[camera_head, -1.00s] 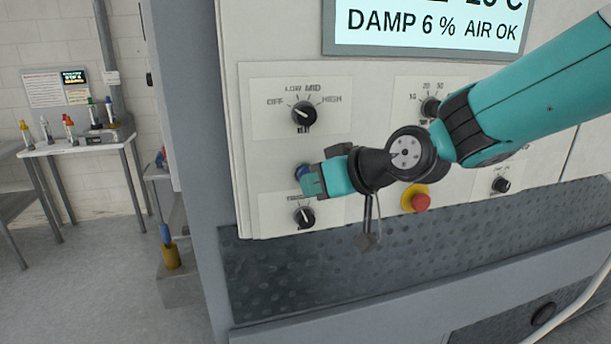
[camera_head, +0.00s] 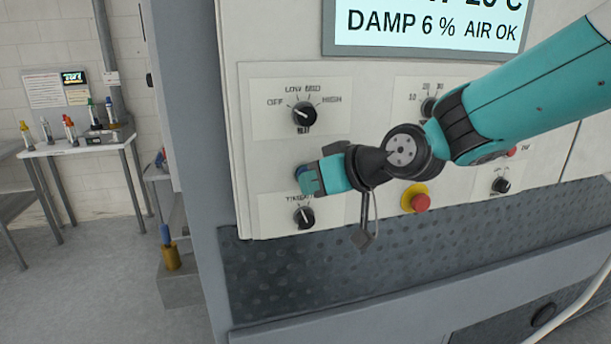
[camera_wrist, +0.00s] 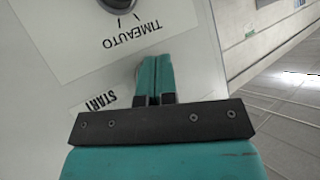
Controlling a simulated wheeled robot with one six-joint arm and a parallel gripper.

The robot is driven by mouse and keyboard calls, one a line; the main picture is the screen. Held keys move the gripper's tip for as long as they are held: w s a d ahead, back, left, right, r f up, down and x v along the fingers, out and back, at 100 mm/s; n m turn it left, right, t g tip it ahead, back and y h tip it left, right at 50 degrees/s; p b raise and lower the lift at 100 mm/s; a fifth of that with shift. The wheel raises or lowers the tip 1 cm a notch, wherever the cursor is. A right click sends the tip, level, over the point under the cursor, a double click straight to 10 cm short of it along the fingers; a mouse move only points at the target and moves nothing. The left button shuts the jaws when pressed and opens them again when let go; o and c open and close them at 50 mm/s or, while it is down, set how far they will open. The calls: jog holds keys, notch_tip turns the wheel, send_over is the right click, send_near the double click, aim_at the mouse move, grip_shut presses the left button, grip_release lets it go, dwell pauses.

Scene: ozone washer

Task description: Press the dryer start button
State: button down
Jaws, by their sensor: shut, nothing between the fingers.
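The dryer's light control panel (camera_head: 270,226) faces me. A blue start button (camera_head: 300,171) shows only as a small edge behind my gripper, between the heat knob (camera_head: 304,114) and the time knob (camera_head: 304,217). My gripper (camera_head: 309,181) is shut and empty, its tips over the button's place. I cannot tell whether they touch it. In the wrist view the closed teal fingers (camera_wrist: 154,76) lie against the panel beside the START label (camera_wrist: 98,101). The button itself is hidden there.
A red stop button on a yellow base (camera_head: 419,200) sits below my wrist. Another knob (camera_head: 501,185) is at the right. A display (camera_head: 430,25) is above. A table with small bottles (camera_head: 85,145) stands at the far left.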

jog(key=shift+s, duration=0.1)
dwell(0.3)
jog(key=shift+s+d+b, duration=0.25)
jog(key=shift+s+b, duration=0.2)
jog(key=shift+s, duration=0.3)
jog(key=shift+s+d+b, duration=0.25)
jog(key=shift+s+b, duration=0.05)
jog(key=shift+s, duration=0.5)
jog(key=shift+s+d+b, duration=0.2)
jog(key=shift+s+b, duration=0.05)
jog(key=shift+s, duration=0.55)
jog(key=shift+s+d+b, duration=0.25)
jog(key=shift+s+b, duration=0.05)
jog(key=shift+s, duration=0.5)
jog(key=shift+f, duration=0.1)
jog(key=s+d+f+g+h+b, duration=0.1)
jog(key=s+d+f+g+h, duration=0.1)
jog(key=s, duration=0.4)
jog(key=s+d+f+g+h+b, duration=0.2)
jog(key=s+d+f, duration=0.3)
jog(key=s+d, duration=0.1)
jog(key=s+d+f+m+g+h+b, duration=0.1)
jog(key=s+d+f+g+b, duration=0.1)
jog(key=s, duration=0.6)
notch_tip(320, 180, down, 2)
jog(key=shift+s+d+f+g+h, duration=0.15)
jog(key=shift+d+g+h, duration=0.35)
jog(key=shift+d, duration=0.6)
